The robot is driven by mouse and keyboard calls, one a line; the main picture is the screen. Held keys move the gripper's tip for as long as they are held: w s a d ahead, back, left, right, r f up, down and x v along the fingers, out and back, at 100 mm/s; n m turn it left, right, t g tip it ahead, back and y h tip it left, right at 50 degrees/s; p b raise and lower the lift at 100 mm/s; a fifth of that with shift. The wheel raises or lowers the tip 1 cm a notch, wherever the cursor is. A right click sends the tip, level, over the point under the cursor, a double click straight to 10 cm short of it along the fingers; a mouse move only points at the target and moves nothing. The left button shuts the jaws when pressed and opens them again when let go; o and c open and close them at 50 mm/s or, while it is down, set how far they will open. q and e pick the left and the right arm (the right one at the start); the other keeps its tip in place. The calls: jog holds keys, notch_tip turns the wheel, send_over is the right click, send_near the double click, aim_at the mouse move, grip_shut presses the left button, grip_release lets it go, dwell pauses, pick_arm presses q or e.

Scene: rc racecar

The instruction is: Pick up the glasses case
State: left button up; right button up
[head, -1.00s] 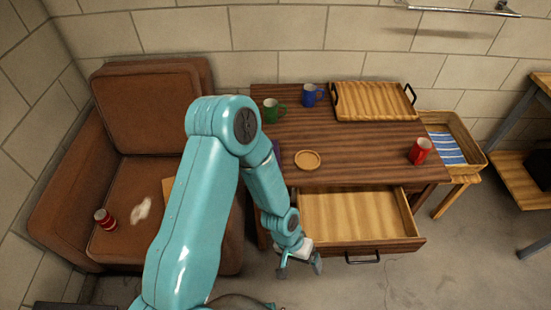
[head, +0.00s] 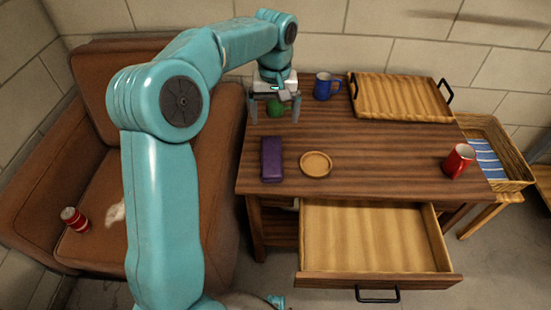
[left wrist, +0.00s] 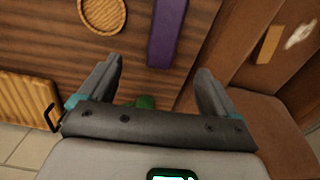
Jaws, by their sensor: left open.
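The glasses case is a purple, long box (head: 271,159) lying on the left part of the wooden table. It also shows at the top of the left wrist view (left wrist: 167,32). My left gripper (head: 275,115) is open and empty, pointing down above the table's back left. It is behind the case in the head view and apart from it. A green mug (head: 275,108) shows between its fingers in the head view, partly hidden by the gripper; in the left wrist view only a bit of it shows (left wrist: 145,101). My right gripper is not in view.
A round wooden coaster (head: 316,164) lies right of the case. A blue mug (head: 324,87), a wooden tray (head: 402,98) and a red mug (head: 459,160) stand on the table. An open, empty drawer (head: 375,238) juts from the front. A brown couch (head: 95,185) is at left.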

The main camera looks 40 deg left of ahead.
pick_arm(q)
jog(key=b, duration=0.3)
send_over(271, 154)
jog(key=f, duration=0.9)
jog(key=shift+d+f, duration=0.35)
jog(key=shift+f, duration=0.05)
jog(key=f, duration=0.2)
jog(key=f+b, duration=0.1)
jog(key=f, duration=0.2)
jog(key=shift+w+a+f+b, duration=0.1)
jog(key=shift+a+f+b, duration=0.25)
jog(key=shift+b, duration=0.05)
jog(key=shift+r, duration=0.1)
jog(key=c, duration=1.1)
